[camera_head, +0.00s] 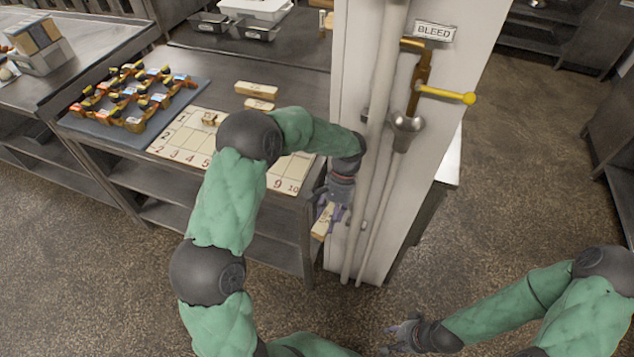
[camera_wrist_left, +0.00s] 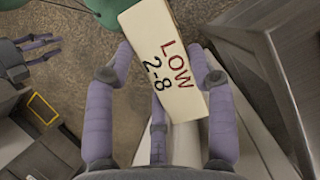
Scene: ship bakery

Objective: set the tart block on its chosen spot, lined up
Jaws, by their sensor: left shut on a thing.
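My left gripper (camera_head: 333,212) is shut on a pale wooden block (camera_head: 322,222) and holds it in the air beside the white column, past the table's front right corner. In the left wrist view the block (camera_wrist_left: 165,60) sits tilted between the fingers, its face reading "LOW 2-8". A pale numbered board (camera_head: 188,135) lies on the steel table, partly hidden behind my left arm; a small block (camera_head: 210,118) is on it. I cannot tell which block is the tart block. My right gripper (camera_head: 391,338) is empty at the bottom, its fingers apart; it also shows in the left wrist view (camera_wrist_left: 52,46).
Two more wooden blocks, one (camera_head: 256,89) behind the other (camera_head: 259,105), lie behind the board. The white column (camera_head: 345,255) with pipes and a yellow-handled valve (camera_head: 445,94) stands close to my left gripper.

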